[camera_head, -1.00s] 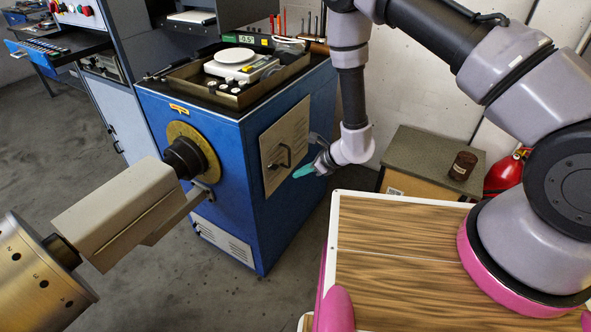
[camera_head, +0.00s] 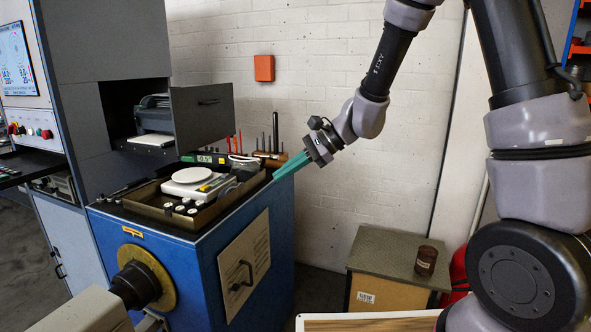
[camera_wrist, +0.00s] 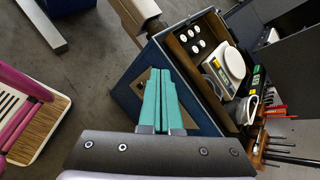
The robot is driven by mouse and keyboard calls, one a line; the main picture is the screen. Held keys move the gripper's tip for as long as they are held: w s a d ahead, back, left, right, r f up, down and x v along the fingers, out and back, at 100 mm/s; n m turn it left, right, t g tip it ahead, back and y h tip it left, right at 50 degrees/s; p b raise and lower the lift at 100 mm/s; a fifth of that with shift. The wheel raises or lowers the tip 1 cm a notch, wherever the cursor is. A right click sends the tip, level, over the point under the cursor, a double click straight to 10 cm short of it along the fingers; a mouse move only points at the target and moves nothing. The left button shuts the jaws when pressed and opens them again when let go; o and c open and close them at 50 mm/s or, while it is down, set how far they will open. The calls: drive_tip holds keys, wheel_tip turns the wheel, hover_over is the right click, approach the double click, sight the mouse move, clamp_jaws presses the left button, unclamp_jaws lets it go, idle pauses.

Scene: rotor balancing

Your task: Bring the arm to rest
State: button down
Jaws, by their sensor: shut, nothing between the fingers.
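My gripper (camera_head: 291,165) has teal fingers that are shut with nothing between them. In the head view it is raised in the air at the right side of the blue cabinet (camera_head: 180,270), near the cabinet's top back corner, and points left and slightly down. In the wrist view the teal fingers (camera_wrist: 162,98) lie side by side in front of the cabinet's panel. My arm is bent, its forearm coming down from the top of the head view to the wrist.
A tray (camera_head: 150,208) with a white scale (camera_head: 195,182) and small weights sits on the cabinet top. A low bench (camera_head: 395,255) carries a brown jar (camera_head: 427,260). The wall area right of my gripper is clear.

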drive_tip(key=s+d+r+n+t+h, duration=0.2)
drive_tip(key=s+d+r+h, duration=0.1)
drive_tip(key=d, duration=0.6)
drive_tip(key=s+d+r+n+t+h, duration=0.2)
drive_tip(key=s+d+r+n+h, duration=0.1)
drive_tip(key=s+d+r, duration=0.3)
drive_tip(key=s+d+r+n+t+h, duration=0.2)
drive_tip(key=s+d+r, duration=0.3)
drive_tip(key=d+r, duration=0.3)
drive_tip(key=d+t, duration=0.1)
drive_tip(key=d, duration=0.3)
drive_tip(key=shift+d+r+h, duration=0.25)
drive_tip(key=shift+d+h, duration=0.05)
drive_tip(key=shift+h, duration=0.1)
drive_tip(key=shift+w, duration=0.1)
